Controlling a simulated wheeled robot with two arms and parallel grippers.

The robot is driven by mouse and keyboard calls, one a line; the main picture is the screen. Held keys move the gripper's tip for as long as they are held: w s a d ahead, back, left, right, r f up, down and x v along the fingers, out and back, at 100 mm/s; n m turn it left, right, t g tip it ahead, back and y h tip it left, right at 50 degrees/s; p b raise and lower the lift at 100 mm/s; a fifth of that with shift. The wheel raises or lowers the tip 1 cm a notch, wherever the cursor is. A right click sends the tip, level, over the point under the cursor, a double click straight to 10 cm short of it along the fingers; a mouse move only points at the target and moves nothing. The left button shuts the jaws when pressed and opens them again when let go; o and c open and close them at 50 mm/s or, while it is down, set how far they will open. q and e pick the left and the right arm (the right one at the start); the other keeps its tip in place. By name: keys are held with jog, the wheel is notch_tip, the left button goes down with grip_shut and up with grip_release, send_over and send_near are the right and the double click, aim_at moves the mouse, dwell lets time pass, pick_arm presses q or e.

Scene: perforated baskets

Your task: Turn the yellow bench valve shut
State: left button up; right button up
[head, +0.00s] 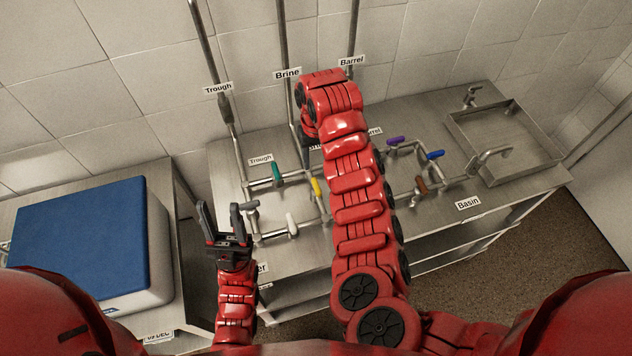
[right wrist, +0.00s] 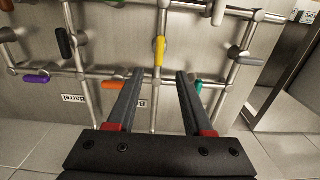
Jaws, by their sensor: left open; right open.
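The yellow bench valve (head: 316,187) shows in the head view just left of my right arm, on the bench's pipework. In the right wrist view the yellow handle (right wrist: 160,50) lies in line with its pipe. My right gripper (right wrist: 159,74) is open and empty; the yellow handle appears between and beyond its fingertips, with no contact visible. In the head view my right arm reaches over the bench and largely hides its own gripper. My left gripper (head: 226,211) is open and empty, near the bench's left front corner.
Other handles crowd the pipework: green (head: 277,173), white (head: 292,224), purple (head: 396,140), blue (head: 435,155), brown (head: 421,184) and orange (right wrist: 114,85). A metal basin (head: 540,160) stands at right. A blue-topped box (head: 85,240) is at left. Upright pipes (head: 285,60) run along the wall.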

jog(key=b, duration=0.1)
send_over(316, 185)
notch_tip(316, 185, down, 5)
jog(key=shift+d+f, duration=0.15)
jog(key=shift+f, duration=0.05)
notch_tip(316, 185, down, 4)
jog(key=shift+f+p, duration=0.25)
jog(key=shift+p, duration=0.75)
jog(key=shift+f, duration=0.9)
grip_shut()
